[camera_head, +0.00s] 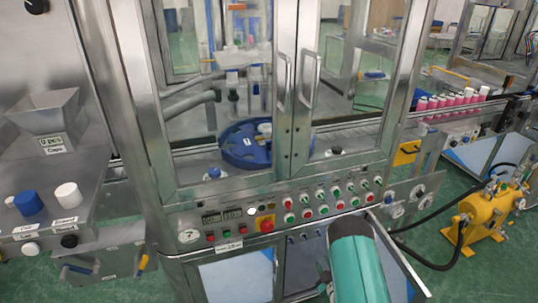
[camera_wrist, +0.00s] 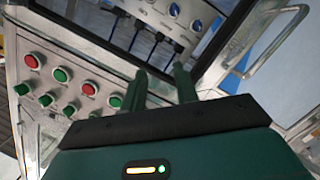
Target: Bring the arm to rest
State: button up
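My gripper (camera_wrist: 161,76) shows in the wrist view with two dark green fingers apart and nothing between them, so it is open. It is in front of the machine's control panel (camera_wrist: 62,85), with red and green buttons to its left and blue-handled knobs (camera_wrist: 185,25) beyond its fingertips. In the head view my teal arm (camera_head: 358,268) is at the bottom, right of centre, in front of the lower cabinet. The fingers cannot be made out clearly there.
The steel machine's glass doors (camera_head: 295,90) have bar handles; a blue round fixture (camera_head: 245,146) sits inside. A lower cabinet door (camera_head: 402,255) stands open close beside my arm. A yellow pump (camera_head: 487,215) with black hoses is at right.

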jog(key=w+d+r+m+g+h, duration=0.1)
jog(key=w+r+m+g+h, duration=0.1)
jog(key=r, duration=1)
jog(key=w+r+m+g+h, duration=0.1)
jog(key=w+r+m, duration=0.2)
jog(key=r, duration=0.9)
jog(key=s+r+m+g, duration=0.1)
jog(key=s+r, duration=0.3)
jog(key=r, duration=0.4)
jog(key=s+a+r+m+g, duration=0.3)
jog(key=s+r, duration=0.9)
jog(key=s, duration=0.2)
jog(key=s+a+r+m+g, duration=0.1)
jog(key=s, duration=0.9)
jog(key=s+a+r+g, duration=0.2)
jog(key=s, duration=0.8)
jog(key=shift+r+m, duration=0.25)
jog(key=shift+m, duration=0.15)
jog(key=shift+s+d, duration=0.1)
jog(key=shift+s, duration=0.05)
